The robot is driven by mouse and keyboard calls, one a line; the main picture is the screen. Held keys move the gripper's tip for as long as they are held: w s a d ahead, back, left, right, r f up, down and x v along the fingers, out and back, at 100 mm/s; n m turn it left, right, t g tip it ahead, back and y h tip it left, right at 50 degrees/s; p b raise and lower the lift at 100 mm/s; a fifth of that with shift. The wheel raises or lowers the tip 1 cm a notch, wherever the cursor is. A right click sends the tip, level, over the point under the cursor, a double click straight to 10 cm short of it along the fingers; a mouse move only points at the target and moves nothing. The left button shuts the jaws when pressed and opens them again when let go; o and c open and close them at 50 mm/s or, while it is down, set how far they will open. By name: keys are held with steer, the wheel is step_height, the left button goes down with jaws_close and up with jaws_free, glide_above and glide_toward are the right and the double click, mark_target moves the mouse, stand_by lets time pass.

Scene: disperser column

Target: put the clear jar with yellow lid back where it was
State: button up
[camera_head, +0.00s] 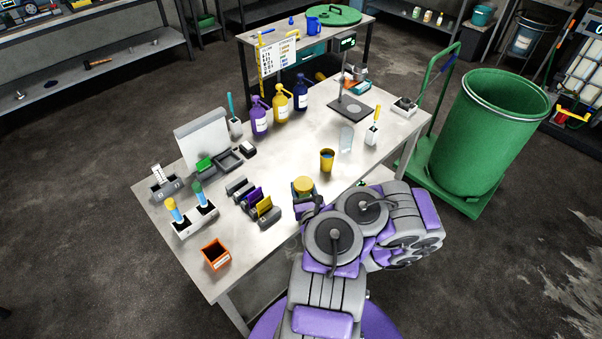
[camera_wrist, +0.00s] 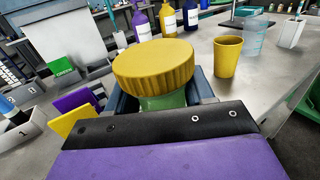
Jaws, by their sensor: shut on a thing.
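The jar with the yellow lid (camera_wrist: 155,62) is in my gripper (camera_wrist: 162,98), close to the wrist camera. Its lid is ribbed and upright, and the part of the body below it looks green; the lower body is hidden by my gripper. In the head view the yellow lid (camera_head: 303,185) shows near the front edge of the table, with my gripper (camera_head: 305,201) around the jar below it. Whether the jar's base touches the table is hidden.
A yellow cup (camera_head: 327,160) and a clear glass (camera_head: 346,138) stand right of the jar. Colored card holders (camera_head: 257,204) stand left. An orange box (camera_head: 215,254) sits at the front left corner. Bottles (camera_head: 280,103) stand at the back; bare tabletop (camera_head: 285,150) lies between.

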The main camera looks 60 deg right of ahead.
steer(key=w+d+b, duration=0.1)
steer(key=w+d, duration=0.1)
steer(key=d, duration=0.1)
steer(key=w+d+f+b, duration=0.1)
steer(key=w+d, duration=0.1)
steer(key=d, duration=0.2)
steer(key=w+d+f+b, duration=0.1)
steer(key=w+d, duration=0.1)
steer(key=d, duration=0.2)
steer(key=shift+w+d+f, duration=0.1)
steer(key=f+b, duration=0.1)
steer(key=w+f+b, duration=0.1)
steer(key=f, duration=0.1)
steer(key=shift+d+f, duration=0.1)
steer(key=shift+d, duration=0.4)
steer(key=o, duration=0.6)
steer(key=shift+a, duration=0.15)
steer(key=o, duration=0.5)
steer(key=shift+a+r, duration=0.25)
steer(key=shift+a, duration=0.35)
steer(key=shift+d+f, duration=0.1)
steer(key=shift+d, duration=0.15)
steer(key=shift+s+f, duration=0.1)
steer(key=shift+s, duration=0.05)
steer(key=p+v, duration=0.3)
steer(key=v, duration=0.7)
steer(key=shift+a+p, duration=0.1)
steer(key=shift+p, duration=0.2)
steer(key=shift+s+a, duration=0.35)
steer(key=shift+s, duration=0.3)
